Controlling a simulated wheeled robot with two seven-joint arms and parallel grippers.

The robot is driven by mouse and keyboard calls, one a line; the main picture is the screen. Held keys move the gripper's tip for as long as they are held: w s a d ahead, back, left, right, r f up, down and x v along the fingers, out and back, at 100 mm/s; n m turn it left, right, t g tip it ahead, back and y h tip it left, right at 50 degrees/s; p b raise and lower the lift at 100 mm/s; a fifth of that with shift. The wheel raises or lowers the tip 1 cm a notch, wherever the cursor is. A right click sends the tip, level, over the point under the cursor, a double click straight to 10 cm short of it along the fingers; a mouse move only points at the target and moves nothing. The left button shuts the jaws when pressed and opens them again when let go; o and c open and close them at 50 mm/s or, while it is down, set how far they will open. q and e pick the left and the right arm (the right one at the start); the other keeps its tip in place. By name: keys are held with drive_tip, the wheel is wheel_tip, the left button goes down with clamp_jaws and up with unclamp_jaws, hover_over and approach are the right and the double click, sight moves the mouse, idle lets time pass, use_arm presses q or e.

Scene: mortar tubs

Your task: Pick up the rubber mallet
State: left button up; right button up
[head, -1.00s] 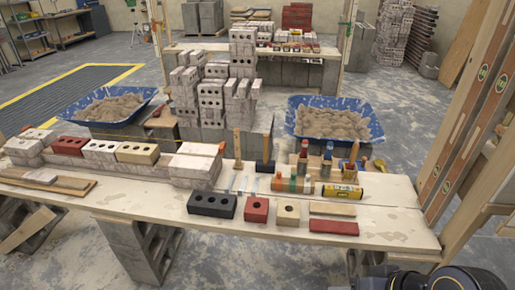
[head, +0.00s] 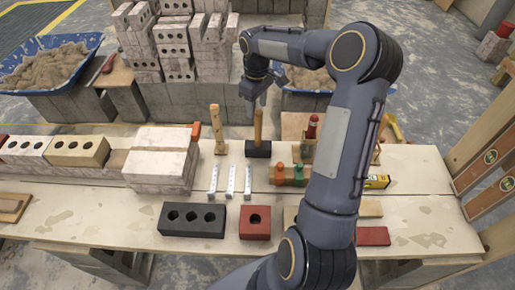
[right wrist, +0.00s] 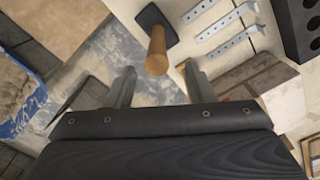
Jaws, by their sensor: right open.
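The rubber mallet stands head down on the table, with a black head (head: 258,149) and a wooden handle (head: 258,124) pointing up. In the right wrist view its handle (right wrist: 157,52) points toward the camera and its black head (right wrist: 155,22) lies behind. My right gripper (head: 262,88) is above and just behind the handle in the head view. In the right wrist view the fingers of my right gripper (right wrist: 157,78) are apart, with the handle's end beyond the gap between them. Nothing is between the fingers. My left gripper is not in view.
Metal brackets (head: 230,181) lie in front of the mallet. A second wooden-handled tool (head: 217,130) stands to its left, beside a pale block stack (head: 160,165). Dark (head: 192,219) and red (head: 255,221) bricks lie at the front.

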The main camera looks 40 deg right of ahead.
sight(258, 119)
drive_tip(key=shift+s+f, duration=0.15)
drive_tip(key=shift+f, duration=0.8)
drive_tip(key=f, duration=0.4)
drive_tip(key=shift+d+f, duration=0.25)
drive_tip(key=shift+f, duration=0.15)
clamp_jaws()
